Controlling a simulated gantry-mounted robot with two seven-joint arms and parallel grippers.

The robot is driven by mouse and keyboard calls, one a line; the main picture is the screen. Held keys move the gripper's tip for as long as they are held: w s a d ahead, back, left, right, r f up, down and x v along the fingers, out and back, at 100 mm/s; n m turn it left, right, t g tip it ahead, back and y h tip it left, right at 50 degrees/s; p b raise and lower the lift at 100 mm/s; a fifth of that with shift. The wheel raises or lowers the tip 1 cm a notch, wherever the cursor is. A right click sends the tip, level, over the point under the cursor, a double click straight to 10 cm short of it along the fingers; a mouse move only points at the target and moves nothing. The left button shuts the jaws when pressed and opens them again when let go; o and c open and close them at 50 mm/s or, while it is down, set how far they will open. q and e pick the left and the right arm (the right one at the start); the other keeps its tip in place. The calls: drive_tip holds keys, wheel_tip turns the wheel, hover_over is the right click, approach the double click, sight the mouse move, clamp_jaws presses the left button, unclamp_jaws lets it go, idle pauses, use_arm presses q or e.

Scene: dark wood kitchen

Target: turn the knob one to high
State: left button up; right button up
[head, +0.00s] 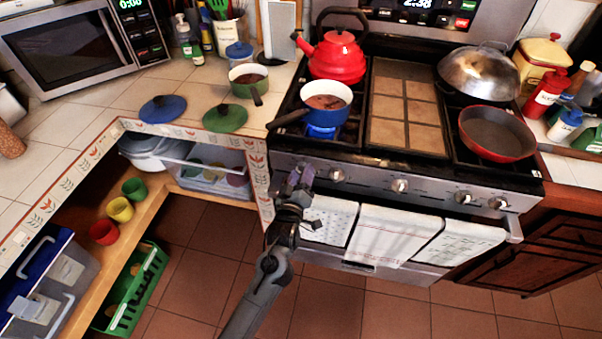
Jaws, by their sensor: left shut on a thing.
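The stove's front panel (430,192) carries a row of knobs. Uncovered ones include a knob (337,175) just right of my gripper and another knob (400,186) further right. My left gripper (300,176) is at the panel's left end, shut on the leftmost knob, which its fingers mostly hide; the knob's angle cannot be read. A blue flame (320,132) burns at the front left burner, under a blue pan (327,100) with brown contents. My right gripper is not in view.
A red kettle (338,58) stands behind the blue pan. A red frying pan (496,134) and a domed-lid pan (478,74) are on the right burners. Towels (390,236) hang on the oven handle below the knobs. Counter with lids (225,118) lies left.

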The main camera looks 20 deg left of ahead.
use_arm(q)
drive_tip(key=shift+n, duration=0.3)
drive_tip(key=o, duration=1)
drive_tip(key=shift+o, duration=0.2)
drive_tip(key=shift+s+p, duration=0.3)
drive_tip(key=shift+s, duration=0.3)
drive_tip(key=s+d+p, duration=0.1)
drive_tip(key=s+p, duration=0.1)
drive_tip(key=s, duration=0.7)
drive_tip(key=shift+s+d, duration=0.2)
drive_tip(key=shift+s, duration=0.1)
